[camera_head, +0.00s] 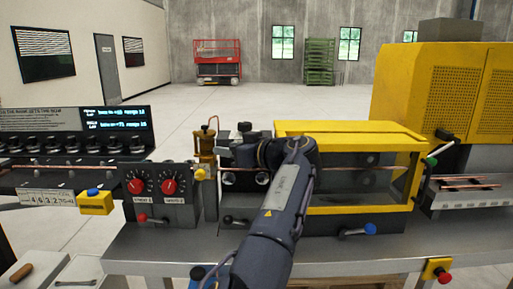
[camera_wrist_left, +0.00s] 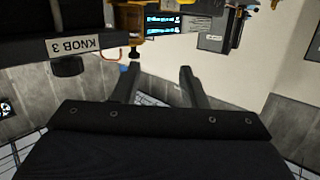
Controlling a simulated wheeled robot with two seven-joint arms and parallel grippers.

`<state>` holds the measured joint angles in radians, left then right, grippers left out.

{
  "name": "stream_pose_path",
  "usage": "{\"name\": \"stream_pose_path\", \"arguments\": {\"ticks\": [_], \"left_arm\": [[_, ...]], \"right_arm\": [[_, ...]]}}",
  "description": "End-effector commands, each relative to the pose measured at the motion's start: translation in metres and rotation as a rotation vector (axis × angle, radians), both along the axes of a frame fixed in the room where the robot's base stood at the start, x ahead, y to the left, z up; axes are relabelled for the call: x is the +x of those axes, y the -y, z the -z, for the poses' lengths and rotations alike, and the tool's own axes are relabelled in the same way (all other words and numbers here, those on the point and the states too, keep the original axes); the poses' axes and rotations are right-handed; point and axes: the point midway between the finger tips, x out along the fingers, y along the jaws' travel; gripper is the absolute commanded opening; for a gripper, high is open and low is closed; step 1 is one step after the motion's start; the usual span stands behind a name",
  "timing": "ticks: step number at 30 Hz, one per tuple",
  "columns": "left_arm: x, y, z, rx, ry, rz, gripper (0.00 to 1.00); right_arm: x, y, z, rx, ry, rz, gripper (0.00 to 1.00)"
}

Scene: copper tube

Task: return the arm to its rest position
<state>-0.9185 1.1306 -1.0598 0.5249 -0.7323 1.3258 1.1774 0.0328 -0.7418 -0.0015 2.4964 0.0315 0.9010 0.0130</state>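My left arm (camera_head: 273,217) rises from the bottom middle of the head view, its wrist in front of the left end of the yellow-framed guard (camera_head: 347,208). In the wrist view the left gripper (camera_wrist_left: 160,68) shows two dark fingers apart with nothing between them. Its fingertips are not clear in the head view. A copper tube (camera_head: 72,167) runs along the machine at about wrist height, partly hidden by my arm. My right gripper is in neither view.
A control box (camera_head: 160,190) with two red knobs stands left of my arm. A blue-handled lever (camera_head: 358,232) sits right of it. A large yellow cabinet (camera_head: 447,95) stands at the right. Short copper pieces (camera_head: 470,186) lie on a far-right rack. The steel bench edge (camera_head: 165,253) runs below.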

Motion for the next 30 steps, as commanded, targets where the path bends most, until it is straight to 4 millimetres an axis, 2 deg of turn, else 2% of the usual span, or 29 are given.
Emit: {"name": "stream_pose_path", "arguments": {"ticks": [8, 11, 14, 15, 18, 21, 23, 26, 30], "left_arm": [[0.003, -0.095, 0.033, -0.143, -0.187, -0.052, 0.39], [-0.005, -0.144, 0.058, -0.238, -0.292, -0.066, 0.39], [-0.026, -0.201, 0.094, -0.381, -0.43, -0.054, 0.39], [-0.04, -0.222, 0.112, -0.453, -0.49, -0.034, 0.39], [-0.083, -0.255, 0.151, -0.624, -0.613, 0.053, 0.39], [-0.131, -0.265, 0.178, -0.769, -0.692, 0.175, 0.39], [-0.161, -0.264, 0.189, -0.839, -0.718, 0.26, 0.39], [-0.214, -0.25, 0.201, -0.922, -0.736, 0.411, 0.39], [-0.288, -0.219, 0.211, -0.96, -0.724, 0.618, 0.39]], "right_arm": [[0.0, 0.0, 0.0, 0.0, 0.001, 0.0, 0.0], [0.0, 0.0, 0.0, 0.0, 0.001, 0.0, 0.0], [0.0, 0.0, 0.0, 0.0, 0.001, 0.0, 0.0], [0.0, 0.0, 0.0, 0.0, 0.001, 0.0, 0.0], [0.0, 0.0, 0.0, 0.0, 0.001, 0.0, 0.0], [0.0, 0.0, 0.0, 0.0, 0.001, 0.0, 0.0], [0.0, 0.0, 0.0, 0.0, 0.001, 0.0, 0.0], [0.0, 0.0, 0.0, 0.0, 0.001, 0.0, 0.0], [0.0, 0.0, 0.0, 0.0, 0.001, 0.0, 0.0]]}}
